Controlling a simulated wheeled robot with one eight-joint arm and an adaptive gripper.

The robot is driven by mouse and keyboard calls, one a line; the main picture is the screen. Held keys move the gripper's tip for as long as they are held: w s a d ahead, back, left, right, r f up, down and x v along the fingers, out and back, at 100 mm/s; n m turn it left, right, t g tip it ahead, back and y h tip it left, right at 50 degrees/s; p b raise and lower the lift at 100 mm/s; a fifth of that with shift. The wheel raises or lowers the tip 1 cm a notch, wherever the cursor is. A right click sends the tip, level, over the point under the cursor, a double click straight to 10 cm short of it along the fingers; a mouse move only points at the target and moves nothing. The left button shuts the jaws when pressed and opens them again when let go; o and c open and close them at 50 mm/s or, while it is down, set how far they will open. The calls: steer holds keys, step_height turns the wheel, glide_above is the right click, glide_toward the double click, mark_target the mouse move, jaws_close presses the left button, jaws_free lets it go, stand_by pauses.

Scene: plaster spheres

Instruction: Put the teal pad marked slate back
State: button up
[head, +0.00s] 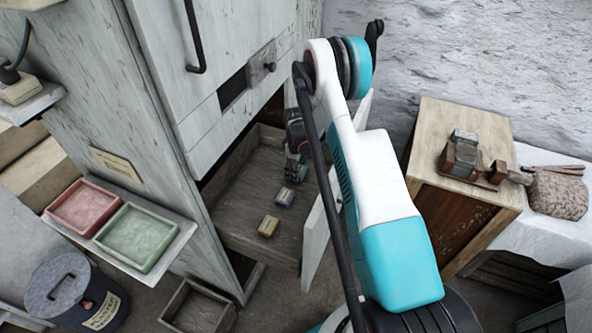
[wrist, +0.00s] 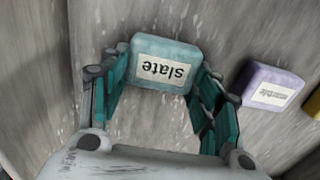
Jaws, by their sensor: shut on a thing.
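The teal pad marked "slate" (wrist: 164,66) sits between the fingertips of my gripper (wrist: 158,80) in the wrist view, its label reading upside down. My gripper is shut on it. In the head view my gripper (head: 295,172) reaches down into the open wooden drawer (head: 238,205) of the grey cabinet, near its back. The pad is not clearly distinguishable there from the fingers. I cannot tell whether it touches the drawer floor.
A purple pad (head: 285,197) and a yellow pad (head: 268,227) lie in the drawer; the purple one (wrist: 270,86) is right of my gripper in the wrist view. Red (head: 85,207) and green (head: 137,236) trays stand on a side shelf. A cabinet door (head: 316,232) stands open.

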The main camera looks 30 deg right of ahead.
steer(key=shift+f, duration=0.1)
steer(key=o, duration=1.1)
steer(key=shift+o, duration=0.2)
step_height(320, 180, up, 12)
steer(key=p, duration=0.5)
steer(key=shift+r, duration=0.2)
